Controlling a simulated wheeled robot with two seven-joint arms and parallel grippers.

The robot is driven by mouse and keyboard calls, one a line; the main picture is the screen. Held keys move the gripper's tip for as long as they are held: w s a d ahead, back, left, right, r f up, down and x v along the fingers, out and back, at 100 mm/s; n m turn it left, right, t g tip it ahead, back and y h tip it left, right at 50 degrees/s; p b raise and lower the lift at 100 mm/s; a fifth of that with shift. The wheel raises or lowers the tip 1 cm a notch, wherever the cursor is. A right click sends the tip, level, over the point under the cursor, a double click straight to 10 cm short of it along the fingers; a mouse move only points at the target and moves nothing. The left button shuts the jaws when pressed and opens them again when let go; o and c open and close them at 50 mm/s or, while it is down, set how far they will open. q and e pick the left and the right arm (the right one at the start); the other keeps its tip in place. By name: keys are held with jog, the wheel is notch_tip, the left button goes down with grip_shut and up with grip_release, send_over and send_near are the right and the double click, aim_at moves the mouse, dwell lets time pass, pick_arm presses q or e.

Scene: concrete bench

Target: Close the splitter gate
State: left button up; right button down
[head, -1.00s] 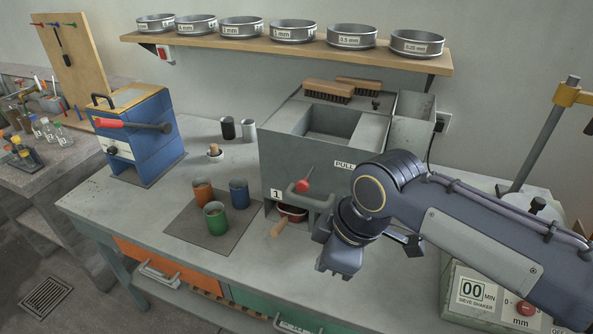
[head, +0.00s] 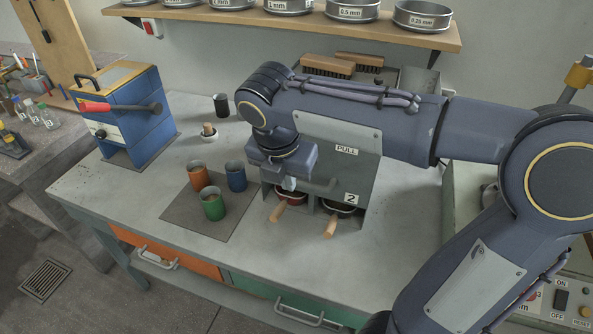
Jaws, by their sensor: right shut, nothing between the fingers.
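The grey splitter (head: 365,186) stands at the back of the bench with a PULL label and a 2 plate on its front. My right arm crosses in front and hides its top and the left of its front. A grey bar handle (head: 322,187) shows on the front, just right of my right gripper (head: 289,184). This gripper is shut and empty, pointing down at the splitter's front left; I cannot tell whether it touches the splitter. The red knob of the gate is hidden. Two pans with wooden handles (head: 279,211) (head: 330,227) sit in the openings below. My left gripper is out of view.
Orange (head: 197,180), blue (head: 236,178) and green (head: 213,206) cups stand on a dark mat (head: 185,215) left of the splitter. A blue crusher (head: 135,125) stands farther left. The bench front is clear.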

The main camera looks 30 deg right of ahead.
jog(key=shift+w+d+f+p, duration=0.2)
jog(key=shift+w+d+f, duration=0.25)
jog(key=shift+w+d, duration=0.35)
jog(key=shift+w+d+f+p, duration=0.2)
jog(key=shift+w+d+f, duration=0.3)
jog(key=shift+d, duration=0.45)
